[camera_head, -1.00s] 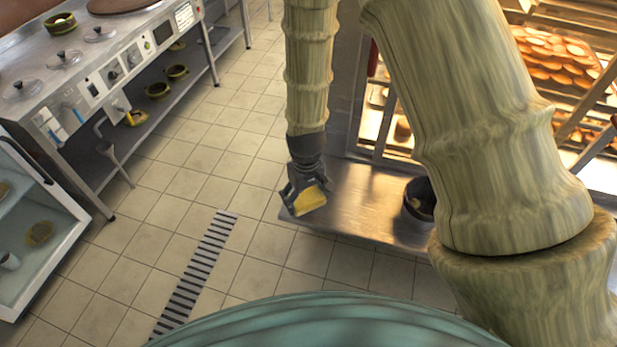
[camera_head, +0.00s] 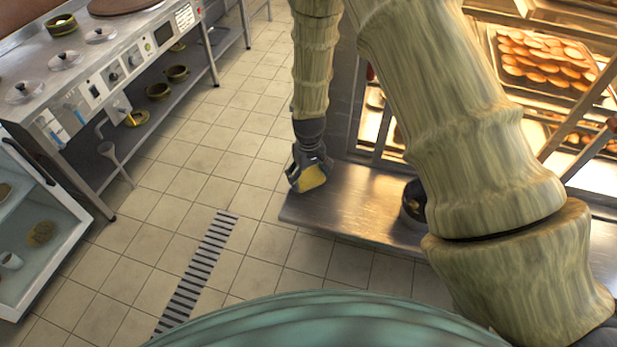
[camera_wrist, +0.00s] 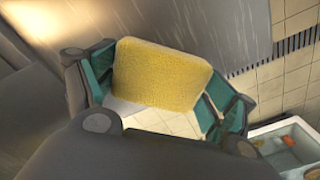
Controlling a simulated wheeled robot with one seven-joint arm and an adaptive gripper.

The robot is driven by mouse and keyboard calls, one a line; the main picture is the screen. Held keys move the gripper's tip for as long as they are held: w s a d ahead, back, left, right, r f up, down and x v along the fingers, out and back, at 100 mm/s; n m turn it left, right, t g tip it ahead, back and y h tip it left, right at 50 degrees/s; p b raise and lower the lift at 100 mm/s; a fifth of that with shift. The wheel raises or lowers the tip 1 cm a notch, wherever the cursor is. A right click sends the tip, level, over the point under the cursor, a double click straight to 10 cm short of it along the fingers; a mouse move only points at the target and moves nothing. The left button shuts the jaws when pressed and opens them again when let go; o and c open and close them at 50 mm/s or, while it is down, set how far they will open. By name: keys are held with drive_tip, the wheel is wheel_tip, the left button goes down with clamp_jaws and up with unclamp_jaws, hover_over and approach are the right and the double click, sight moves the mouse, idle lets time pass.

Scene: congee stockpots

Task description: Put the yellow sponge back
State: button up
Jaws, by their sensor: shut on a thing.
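The yellow sponge (camera_wrist: 160,75) is held between the two teal-padded fingers of my gripper (camera_wrist: 155,95) in the wrist view. In the head view the sponge (camera_head: 312,178) shows as a small yellow patch at the end of my gripper (camera_head: 308,172). My gripper is shut on the sponge, near the left end of a low steel shelf (camera_head: 350,212). I cannot tell from these views how far above the shelf the sponge is, or whether it touches it.
A dark pot (camera_head: 413,200) stands on the steel shelf, partly hidden by my arm. A lit rack with trays of baked goods (camera_head: 545,60) is behind. A steel counter with lids (camera_head: 65,60) stands left, an open white-framed cabinet (camera_head: 70,250) below it. Tiled floor with a drain grate (camera_head: 195,275) is clear.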

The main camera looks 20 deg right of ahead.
sight(309, 176)
drive_tip(key=shift+f, duration=0.5)
drive_tip(key=shift+f, duration=0.2)
drive_tip(key=o, duration=0.8)
drive_tip(key=shift+r, duration=0.1)
wheel_tip(309, 176, up, 12)
drive_tip(key=shift+r+b, duration=0.1)
drive_tip(key=shift+b, duration=0.25)
